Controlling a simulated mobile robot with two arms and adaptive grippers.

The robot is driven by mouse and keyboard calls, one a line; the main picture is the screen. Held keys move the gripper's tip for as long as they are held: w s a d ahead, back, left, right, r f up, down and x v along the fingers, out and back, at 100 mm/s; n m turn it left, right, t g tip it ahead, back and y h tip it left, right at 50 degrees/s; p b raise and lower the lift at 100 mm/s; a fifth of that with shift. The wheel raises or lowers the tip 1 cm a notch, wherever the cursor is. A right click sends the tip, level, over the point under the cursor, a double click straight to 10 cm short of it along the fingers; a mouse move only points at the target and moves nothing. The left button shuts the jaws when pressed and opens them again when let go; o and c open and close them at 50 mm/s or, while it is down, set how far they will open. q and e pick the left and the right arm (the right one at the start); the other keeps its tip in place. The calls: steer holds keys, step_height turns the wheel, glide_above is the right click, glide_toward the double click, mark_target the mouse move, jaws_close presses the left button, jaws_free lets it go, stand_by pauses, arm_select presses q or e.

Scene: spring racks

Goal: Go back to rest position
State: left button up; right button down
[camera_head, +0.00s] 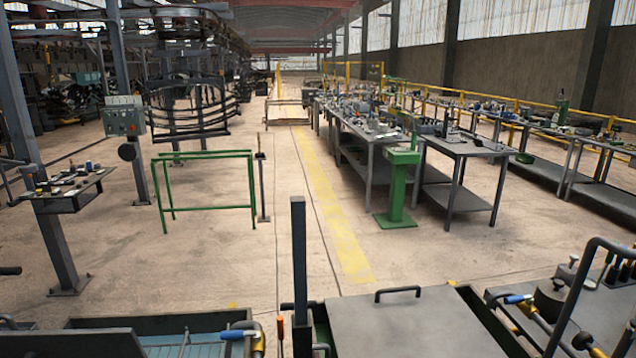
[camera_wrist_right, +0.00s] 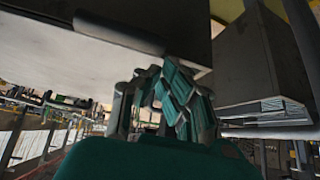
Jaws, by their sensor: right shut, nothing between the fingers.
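My right gripper (camera_wrist_right: 158,75) shows in the right wrist view, with grey links and teal finger pads above a dark green body. Its fingers are drawn together with nothing between them. A dark flat surface is close above and beyond the fingers, and I cannot tell if they touch it. I make out neither gripper in the head view. My left gripper is in neither view.
In the head view, a grey lid with a handle (camera_head: 400,326) is close in front. A tool-laden bench (camera_head: 590,310) is at right. A green frame (camera_head: 205,155) stands at left. Long workbenches (camera_head: 372,138) are further back. The floor with a yellow stripe (camera_head: 335,210) is clear.

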steer(key=s+d+g+h, duration=0.15)
steer(key=s+d, duration=0.35)
steer(key=s, duration=0.7)
steer(key=s+d+g+h, duration=0.15)
steer(key=s+d, duration=0.35)
steer(key=s, duration=0.8)
step_height(320, 180, down, 30)
steer(key=s+g+b, duration=0.1)
steer(key=g+b, duration=0.1)
steer(key=b, duration=0.2)
steer(key=s+d+f+g+b, duration=0.1)
steer(key=s+d+f+b, duration=0.1)
steer(key=s+f, duration=1.4)
step_height(320, 180, down, 3)
steer(key=shift+s+d+r+y, duration=0.2)
steer(key=shift+s+d+y, duration=0.1)
steer(key=shift+s, duration=0.05)
